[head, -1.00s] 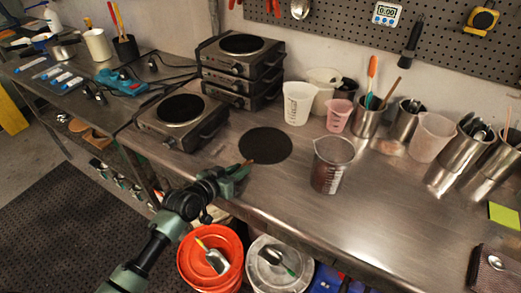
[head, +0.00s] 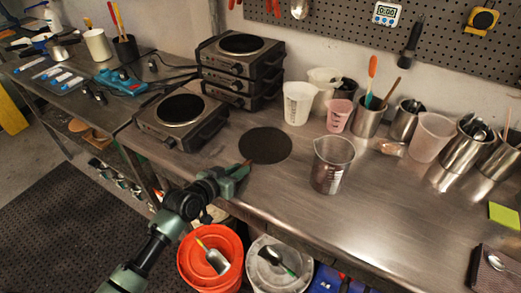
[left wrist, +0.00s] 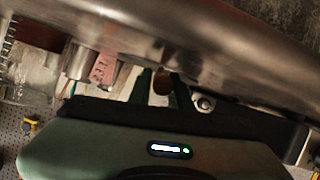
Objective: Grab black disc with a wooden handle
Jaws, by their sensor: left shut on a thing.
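The black disc (head: 265,146) lies flat on the steel bench in the head view, in front of the stacked hot plates. A short reddish-brown wooden handle (head: 248,162) shows at its near left edge. My left gripper (head: 242,169) is at this handle, its jaws shut on it. In the left wrist view, the brown handle end (left wrist: 162,83) sits between the two dark green fingers. I cannot make out the disc in that view. My right gripper is not in view.
A hot plate (head: 181,112) stands left of the disc, and stacked hot plates (head: 240,70) behind it. A clear beaker (head: 332,165) stands to the right. Orange (head: 212,252) and white (head: 278,262) buckets are below the bench's front edge. The bench right of the beaker is mostly clear.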

